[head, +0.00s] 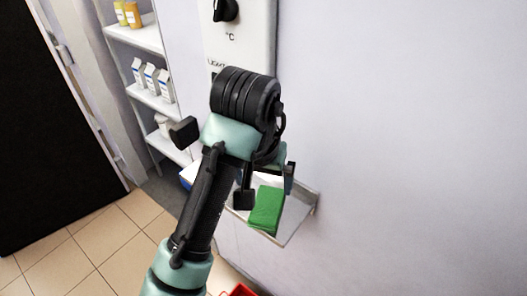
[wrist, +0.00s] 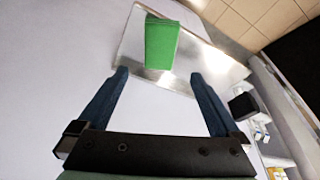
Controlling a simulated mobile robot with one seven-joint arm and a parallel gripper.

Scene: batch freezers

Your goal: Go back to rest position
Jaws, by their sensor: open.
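My gripper (wrist: 158,75) is open, with its two blue fingers apart and nothing between them in the wrist view. In the head view my arm reaches up from the bottom, and the gripper (head: 268,184) is mostly hidden behind it. A green block (wrist: 162,42) lies on a metal shelf (wrist: 215,62) beyond the fingertips, apart from them. In the head view the green block (head: 266,210) sits on the same small wall shelf (head: 300,208), just below the gripper.
A white panel with a black knob (head: 225,10) is on the wall above my arm. White shelves (head: 138,36) with cartons (head: 152,77) and yellow jars stand at the left. A dark door (head: 45,120) is at the far left. A red object (head: 240,290) shows at the bottom edge. The right wall is bare.

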